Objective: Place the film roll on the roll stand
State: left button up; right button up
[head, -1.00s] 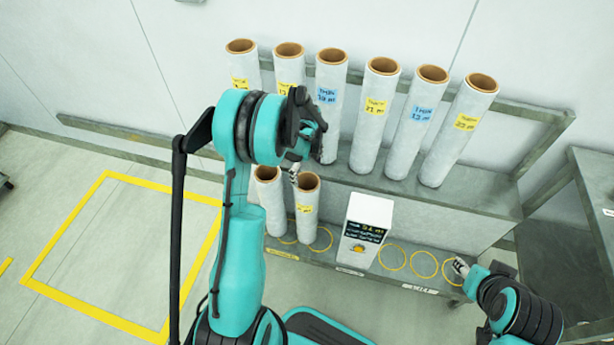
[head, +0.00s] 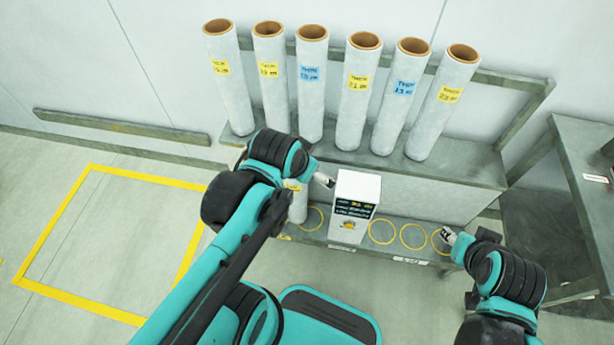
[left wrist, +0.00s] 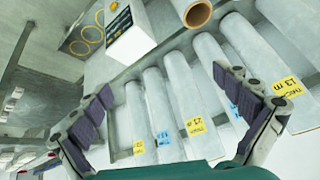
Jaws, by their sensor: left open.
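Six upright white film rolls with brown cores stand on the upper shelf (head: 436,172); a blue-labelled one is the third from the left (head: 311,90). Labels are yellow or blue. One lower film roll (head: 298,207) shows partly behind my left arm; its core (left wrist: 197,14) shows in the left wrist view. My left gripper (head: 326,181) is in front of the upper shelf, beside the white display box. In the wrist view its fingers are spread (left wrist: 163,82), with rolls beyond and nothing gripped. My right gripper (head: 449,237) is by the rightmost yellow ring; its jaws are unclear. I cannot identify the roll stand for certain.
The white display box (head: 352,205) stands on the lower shelf (head: 395,251). Yellow rings (head: 412,237) on that shelf, right of the box, are empty. A grey table (head: 590,165) stands at the right. A yellow floor outlined area (head: 105,245) at the left is clear.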

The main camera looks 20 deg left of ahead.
pick_arm(q)
jog(key=shift+s+d+f+n+t, duration=0.1)
jog(key=shift+s+d+n+t, duration=0.2)
jog(key=shift+s+n, duration=0.4)
jog(key=shift+s+d+f+n+t, duration=0.1)
jog(key=shift+s+d+n+t, duration=0.15)
jog(key=shift+s+n, duration=0.4)
